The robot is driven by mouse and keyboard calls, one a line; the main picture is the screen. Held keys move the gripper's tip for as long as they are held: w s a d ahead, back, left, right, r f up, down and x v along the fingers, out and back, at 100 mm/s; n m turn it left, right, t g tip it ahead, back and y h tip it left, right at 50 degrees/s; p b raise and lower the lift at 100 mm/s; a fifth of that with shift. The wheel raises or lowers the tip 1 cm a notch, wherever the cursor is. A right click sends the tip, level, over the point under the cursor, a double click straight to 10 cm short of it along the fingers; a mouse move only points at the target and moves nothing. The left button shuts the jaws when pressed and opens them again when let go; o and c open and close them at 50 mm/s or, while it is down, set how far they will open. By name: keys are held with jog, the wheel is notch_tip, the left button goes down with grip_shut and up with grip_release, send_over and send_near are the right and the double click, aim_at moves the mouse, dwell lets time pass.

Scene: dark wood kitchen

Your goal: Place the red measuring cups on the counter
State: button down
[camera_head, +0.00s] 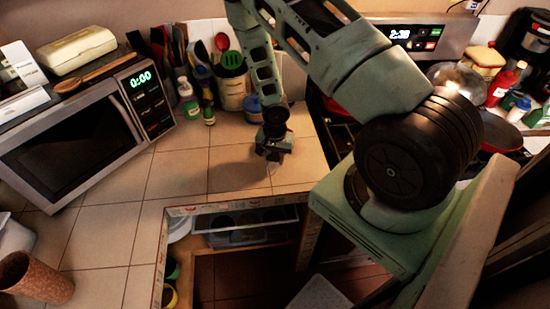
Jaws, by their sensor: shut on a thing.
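My gripper (273,156) hangs low over the tiled counter (180,172), near the corner by the stove, pointing down. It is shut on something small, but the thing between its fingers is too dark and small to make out. I cannot tell whether it touches the counter. A shadow falls on the tiles to the left of the gripper. I cannot pick out the red measuring cups for certain anywhere in view.
A microwave (75,145) stands at left. Behind the gripper are a utensil crock (232,95), a green-white bottle (188,98) and a blue-lidded jar (254,108). An open drawer or cabinet (245,238) lies below the counter edge. A brown cup (35,278) is at lower left.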

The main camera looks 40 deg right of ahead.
jog(key=shift+f, duration=0.4)
jog(key=c, duration=1.2)
grip_release()
jog(key=shift+o, duration=0.2)
jog(key=shift+r, duration=0.1)
